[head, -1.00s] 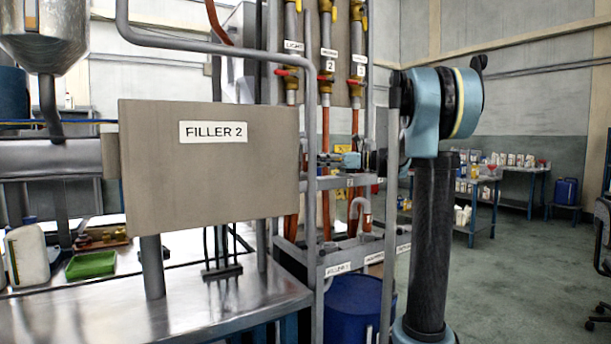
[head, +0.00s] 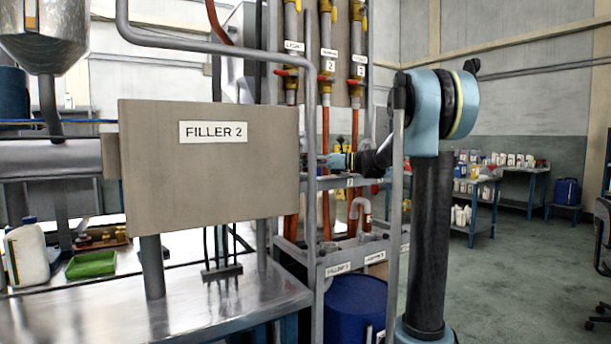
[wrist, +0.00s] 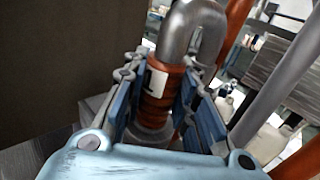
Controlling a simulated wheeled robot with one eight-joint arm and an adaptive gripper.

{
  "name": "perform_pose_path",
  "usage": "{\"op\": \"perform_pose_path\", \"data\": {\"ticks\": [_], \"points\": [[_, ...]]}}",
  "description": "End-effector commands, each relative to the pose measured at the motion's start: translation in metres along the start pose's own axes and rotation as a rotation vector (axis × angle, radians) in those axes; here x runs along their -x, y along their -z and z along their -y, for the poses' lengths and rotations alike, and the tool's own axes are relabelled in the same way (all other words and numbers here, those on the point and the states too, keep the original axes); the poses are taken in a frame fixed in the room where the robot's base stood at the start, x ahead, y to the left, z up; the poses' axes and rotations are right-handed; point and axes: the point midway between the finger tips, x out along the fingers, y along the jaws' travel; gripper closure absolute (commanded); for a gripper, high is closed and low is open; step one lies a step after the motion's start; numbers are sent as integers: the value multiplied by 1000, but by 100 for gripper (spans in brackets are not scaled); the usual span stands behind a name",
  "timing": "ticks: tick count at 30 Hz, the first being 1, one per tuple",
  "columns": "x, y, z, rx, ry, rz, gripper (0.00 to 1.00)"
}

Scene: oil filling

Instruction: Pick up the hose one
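In the wrist view a hose end (wrist: 158,88) stands upright, with a ribbed orange-red section, a white label and a bent metal pipe (wrist: 195,22) at its top. The mark on the label is too small to read for certain. My gripper (wrist: 166,72) is around the ribbed section, with one blue-padded finger on each side. The fingers look open, with narrow gaps beside the hose. In the head view my gripper (head: 322,163) is at the right edge of the FILLER 2 panel (head: 210,175), which hides the hose it is at.
Another metal hose hook (head: 360,207) stands in the labelled rack (head: 340,258) to the right. Upright orange hoses and grey posts stand close around my gripper. A blue drum (head: 355,302) is under the rack.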

Motion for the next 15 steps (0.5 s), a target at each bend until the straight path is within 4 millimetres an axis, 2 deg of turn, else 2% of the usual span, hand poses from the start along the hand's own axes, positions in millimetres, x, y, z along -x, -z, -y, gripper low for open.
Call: {"op": "perform_pose_path", "data": {"ticks": [11,15], "points": [[0,-2,0,0,0,1,100],[0,-13,0,0,0,1,100]]}}
